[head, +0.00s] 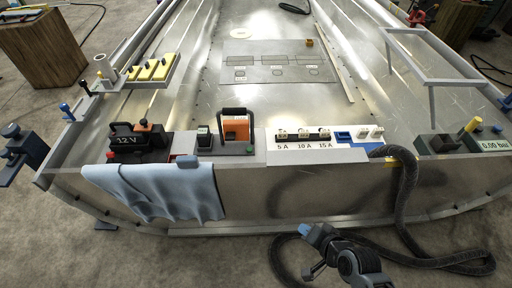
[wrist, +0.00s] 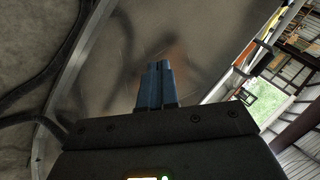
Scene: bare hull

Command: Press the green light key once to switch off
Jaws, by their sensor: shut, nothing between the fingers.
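A small green key (head: 250,149) shows at the front right foot of an orange unit with a black handle (head: 236,128), on the ledge at the near end of the hull. A dark switch box with a pale greenish top (head: 204,137) stands just left of that unit. I cannot tell whether either one is lit. My gripper (head: 304,229) is low in front of the hull's near wall, below and right of the green key and apart from it. In the wrist view its blue fingers (wrist: 158,85) are together and empty, and no key shows there.
A blue cloth (head: 155,190) hangs over the wall at left, by a 12 V battery (head: 140,140). A strip labelled 5 A, 10 A, 15 A (head: 304,141) lies right of the orange unit. A black hose (head: 405,190) drapes over the wall at right.

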